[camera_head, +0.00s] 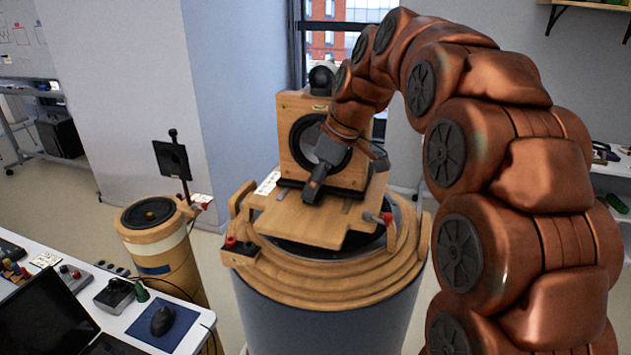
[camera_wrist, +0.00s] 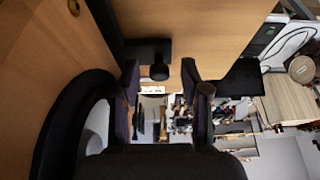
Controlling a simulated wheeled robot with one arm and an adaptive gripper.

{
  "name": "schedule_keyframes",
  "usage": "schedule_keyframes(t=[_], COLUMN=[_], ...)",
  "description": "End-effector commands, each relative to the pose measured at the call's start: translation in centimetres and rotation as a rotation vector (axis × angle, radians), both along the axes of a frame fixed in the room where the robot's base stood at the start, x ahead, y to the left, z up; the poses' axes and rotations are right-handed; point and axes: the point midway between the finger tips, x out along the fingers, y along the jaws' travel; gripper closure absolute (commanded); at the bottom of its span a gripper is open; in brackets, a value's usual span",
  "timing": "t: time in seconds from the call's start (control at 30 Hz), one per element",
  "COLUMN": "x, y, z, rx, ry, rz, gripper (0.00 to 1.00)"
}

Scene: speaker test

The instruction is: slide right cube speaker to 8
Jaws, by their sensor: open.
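The cube speaker (camera_head: 293,112) is a wooden box with a dark round cone, upright on a wooden platform (camera_head: 300,226) on top of a round stand. My gripper (camera_head: 313,190) points down in front of its lower face. In the wrist view, the speaker's face (camera_wrist: 45,40) and dark cone ring (camera_wrist: 62,115) fill the left side. My open gripper (camera_wrist: 162,80) has one finger on each side of a black knob (camera_wrist: 159,72) on a dark base; contact cannot be told. A white strip (camera_head: 268,183) lies left of the speaker; its numbers are unreadable.
Red-tipped levers (camera_head: 388,219) and red and black terminals (camera_head: 231,243) sit on the stand's rim. A smaller round wooden stand (camera_head: 152,214) with a black panel is at left. A desk with a laptop and mouse (camera_head: 162,320) is at lower left.

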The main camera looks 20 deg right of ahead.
Motion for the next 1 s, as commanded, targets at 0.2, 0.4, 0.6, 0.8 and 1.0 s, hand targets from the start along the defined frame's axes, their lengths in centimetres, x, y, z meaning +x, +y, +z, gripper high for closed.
schedule_keyframes(t=[0.2, 0.4, 0.6, 0.8, 1.0], x=[0.01, 0.02, 0.02, 0.03, 0.03], y=[0.0, 0.0, 0.0, 0.0, 0.0], z=[0.04, 0.05, 0.06, 0.06, 0.06], rx=[0.0, 0.0, 0.0, 0.0, 0.0], ry=[-0.001, -0.001, -0.001, -0.001, -0.002], rz=[0.0, 0.0, 0.0, 0.0, 0.001], gripper=[0.58, 0.79, 1.0, 1.0, 1.0])
